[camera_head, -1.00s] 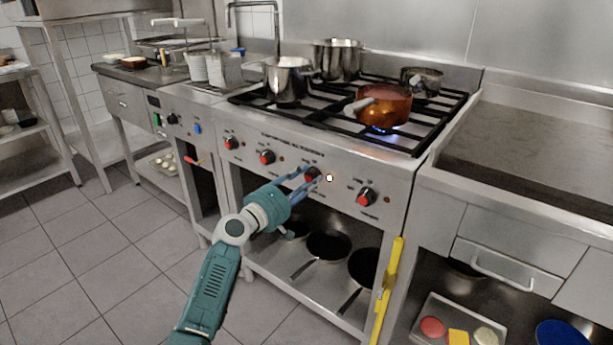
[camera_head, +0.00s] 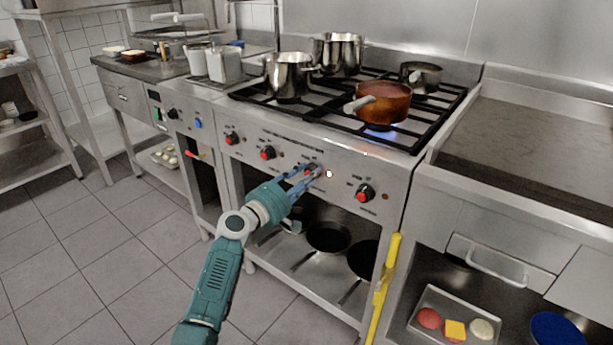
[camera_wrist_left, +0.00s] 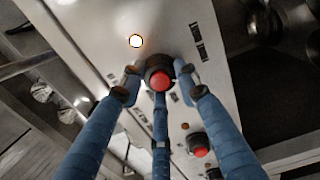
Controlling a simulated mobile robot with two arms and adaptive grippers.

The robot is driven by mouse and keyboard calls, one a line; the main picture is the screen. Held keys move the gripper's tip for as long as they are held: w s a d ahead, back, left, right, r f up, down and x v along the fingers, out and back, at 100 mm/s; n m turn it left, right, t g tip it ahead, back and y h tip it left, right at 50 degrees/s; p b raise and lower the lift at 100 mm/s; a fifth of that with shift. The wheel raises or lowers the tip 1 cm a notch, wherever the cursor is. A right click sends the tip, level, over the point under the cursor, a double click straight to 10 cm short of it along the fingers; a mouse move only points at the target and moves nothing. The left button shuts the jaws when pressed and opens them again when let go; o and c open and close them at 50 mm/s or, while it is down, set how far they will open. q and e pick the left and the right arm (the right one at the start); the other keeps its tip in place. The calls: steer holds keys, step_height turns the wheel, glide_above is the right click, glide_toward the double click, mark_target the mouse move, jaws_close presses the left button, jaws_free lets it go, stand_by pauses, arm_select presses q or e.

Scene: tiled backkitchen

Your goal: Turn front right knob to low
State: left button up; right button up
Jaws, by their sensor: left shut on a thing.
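The stove front (camera_head: 335,200) carries a row of several black knobs with red centres. My left gripper (camera_head: 312,172) is shut on the third knob from the left, its blue fingers around it. In the left wrist view this knob (camera_wrist_left: 158,75) sits between the fingertips, its red centre facing me. The rightmost knob (camera_head: 365,193) is free. A blue flame (camera_head: 378,127) burns under the copper pot (camera_head: 385,105). My right gripper is out of view.
Steel pots (camera_head: 288,77) stand on the back and left burners. Pans (camera_head: 328,238) lie on the shelf below the knobs. A yellow handle (camera_head: 385,285) stands upright at the stove's right front. Open floor lies at the left.

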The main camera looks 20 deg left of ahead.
arm_select(q)
steer(key=shift+a, duration=0.1)
steer(key=o, duration=1.1)
steer(key=shift+o, duration=0.2)
steer(key=shift+s, duration=0.1)
steer(key=v, duration=1.2)
